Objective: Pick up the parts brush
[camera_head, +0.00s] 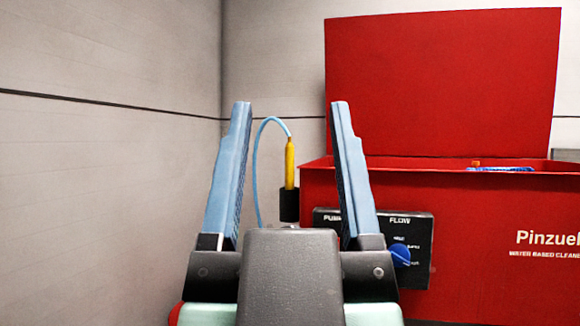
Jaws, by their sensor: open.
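What looks like the parts brush (289,165) stands upright, a thin yellow handle with a blue hose (256,170) looping from its top down to the left. Its lower end is in or joined to a black cylinder (289,205); I cannot tell which. No bristles show. My gripper (290,106) is open and empty, with its two blue fingers pointing up in the picture. The brush shows between the fingers, with a gap on both sides, and appears to be beyond them. My gripper's body hides what is below the black cylinder.
A red parts washer (470,240) stands at the right, its lid (440,85) raised. A black panel (420,232) with a blue knob (400,255) is on its front. A blue item (500,169) shows at its rim. Grey walls (100,180) stand at the left and behind.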

